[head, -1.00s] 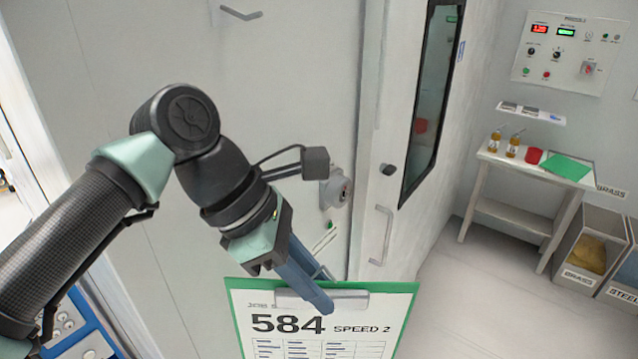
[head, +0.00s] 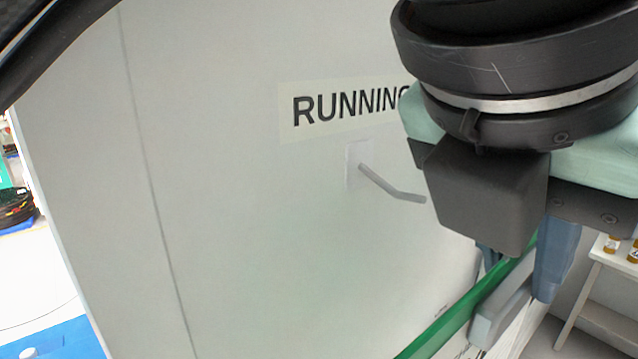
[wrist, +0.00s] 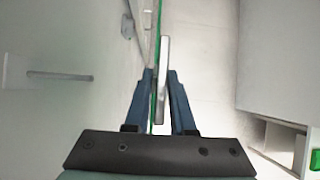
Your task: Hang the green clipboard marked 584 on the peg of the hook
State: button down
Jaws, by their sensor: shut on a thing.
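My gripper (head: 520,265) is shut on the green clipboard (head: 455,322) at its top edge, by the metal clip (head: 500,305). The board hangs down from the fingers, seen nearly edge-on, with most of its face out of view. In the wrist view my gripper (wrist: 161,85) has the clipboard (wrist: 157,60) upright between its blue fingers. The hook's peg (head: 392,184) sticks out from a small plate on the wall, bending to the right, left of my gripper and higher than the clipboard. The peg (wrist: 60,76) is bare. The clipboard is apart from it.
A label reading RUNNING (head: 340,106) is on the pale wall (head: 230,220) above the hook, partly hidden by my wrist. A white table (head: 600,262) with bottles stands at the lower right. A blue thing (head: 60,340) is at the lower left.

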jog(key=shift+w+r, duration=0.1)
jog(key=shift+w, duration=0.05)
jog(key=shift+s+a+r, duration=0.15)
jog(key=shift+s, duration=0.2)
jog(key=shift+s+a+r, duration=0.1)
jog(key=shift+s, duration=0.25)
jog(key=w+a+f+p, duration=0.1)
jog(key=w+a, duration=0.3)
jog(key=w, duration=0.4)
jog(key=shift+a+f+p, duration=0.25)
jog(key=shift+a+p, duration=0.15)
jog(key=shift+p, duration=0.1)
dwell(0.4)
jog(key=c, duration=0.7)
grip_release()
